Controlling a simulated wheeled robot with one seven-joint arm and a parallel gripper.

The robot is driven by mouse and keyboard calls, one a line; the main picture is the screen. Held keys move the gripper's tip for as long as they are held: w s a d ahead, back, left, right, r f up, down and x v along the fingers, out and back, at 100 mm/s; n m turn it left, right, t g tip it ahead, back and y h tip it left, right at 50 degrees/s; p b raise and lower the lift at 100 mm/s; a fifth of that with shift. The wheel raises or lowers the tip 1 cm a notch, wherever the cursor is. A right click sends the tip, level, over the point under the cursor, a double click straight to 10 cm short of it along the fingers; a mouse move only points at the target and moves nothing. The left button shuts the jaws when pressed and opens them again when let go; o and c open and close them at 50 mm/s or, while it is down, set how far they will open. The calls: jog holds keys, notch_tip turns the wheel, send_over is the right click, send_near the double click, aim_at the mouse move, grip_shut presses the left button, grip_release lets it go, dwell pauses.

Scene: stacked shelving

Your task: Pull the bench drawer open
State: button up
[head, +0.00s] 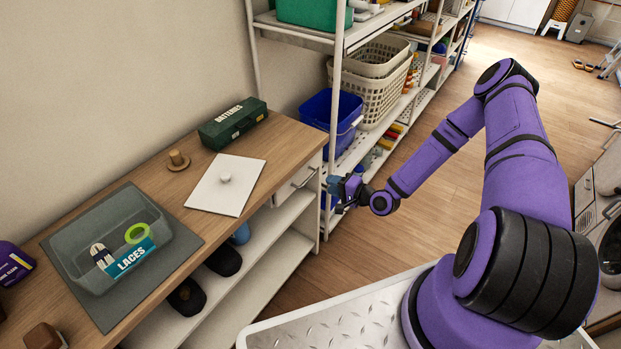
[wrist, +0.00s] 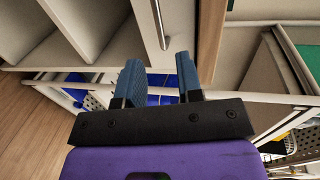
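The bench (head: 190,214) has a wood top, with a white drawer (head: 287,192) under its right end. The drawer front looks flush with the bench. Its metal bar handle (head: 304,178) shows in the head view, and in the wrist view the handle (wrist: 160,24) lies just beyond the gap between my fingers. My gripper (head: 337,187) is in front of the drawer, to the right of the handle. In the wrist view my gripper (wrist: 159,66) has its two blue fingers apart with nothing between them. The handle appears apart from the fingertips.
Open shelves (head: 262,240) with dark shoes lie below the drawer. A white shelving rack (head: 345,45) with a blue bin (head: 333,112) and baskets stands close behind my gripper. A white lidded board (head: 215,196), a green batteries box (head: 233,122) and a grey tray (head: 100,275) sit on the bench.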

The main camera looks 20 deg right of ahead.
aim_at(310, 177)
jog(key=x, duration=0.9)
jog(key=shift+w+a, duration=0.1)
jog(key=shift+w, duration=0.15)
jog(key=shift+c, duration=0.4)
grip_shut()
